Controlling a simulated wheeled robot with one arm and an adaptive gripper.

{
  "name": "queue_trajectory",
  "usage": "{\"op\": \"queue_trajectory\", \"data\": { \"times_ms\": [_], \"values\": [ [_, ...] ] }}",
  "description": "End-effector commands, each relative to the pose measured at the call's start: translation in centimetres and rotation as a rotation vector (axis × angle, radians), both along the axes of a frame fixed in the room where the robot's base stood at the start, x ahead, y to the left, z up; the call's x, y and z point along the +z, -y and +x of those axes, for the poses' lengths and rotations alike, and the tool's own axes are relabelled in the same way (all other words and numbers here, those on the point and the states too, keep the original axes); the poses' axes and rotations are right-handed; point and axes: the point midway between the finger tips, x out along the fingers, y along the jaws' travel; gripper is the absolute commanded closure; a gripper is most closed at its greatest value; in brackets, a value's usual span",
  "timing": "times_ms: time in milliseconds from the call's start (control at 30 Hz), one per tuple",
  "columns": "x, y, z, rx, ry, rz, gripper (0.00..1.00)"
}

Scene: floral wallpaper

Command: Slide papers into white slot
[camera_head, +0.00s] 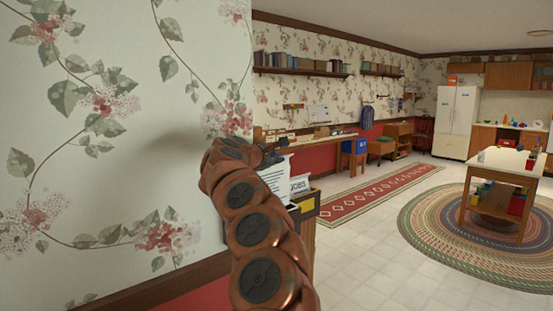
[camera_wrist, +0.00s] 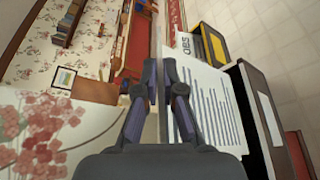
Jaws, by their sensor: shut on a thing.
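White papers (camera_wrist: 208,105) with lines of dark text show in the wrist view, their edge between my gripper's fingers (camera_wrist: 163,76), which are shut on them. In the head view, the papers (camera_head: 272,178) hang just below my gripper (camera_head: 278,156), partly covered by my arm. A white panel with large dark letters, seemingly "JOBS" (camera_head: 300,184), is right behind the papers; it also shows in the wrist view (camera_wrist: 184,42). It belongs to or stands at a dark and yellow box (camera_head: 307,204). I cannot make out the slot opening itself.
A floral wall (camera_head: 120,130) is close on the left. Behind is a long wooden counter (camera_head: 310,134) with a blue bin (camera_head: 354,146). A red runner (camera_head: 375,195), a round rug (camera_head: 470,235) and a table (camera_head: 510,160) lie to the right. Tiled floor between them is free.

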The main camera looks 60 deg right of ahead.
Motion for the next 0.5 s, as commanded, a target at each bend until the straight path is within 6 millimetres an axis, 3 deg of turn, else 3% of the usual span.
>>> {"op": "queue_trajectory", "data": {
  "times_ms": [500],
  "values": [
    [-2.5, -0.1, 0.0, -0.002, 0.001, 0.004, 1.0]
  ]
}}
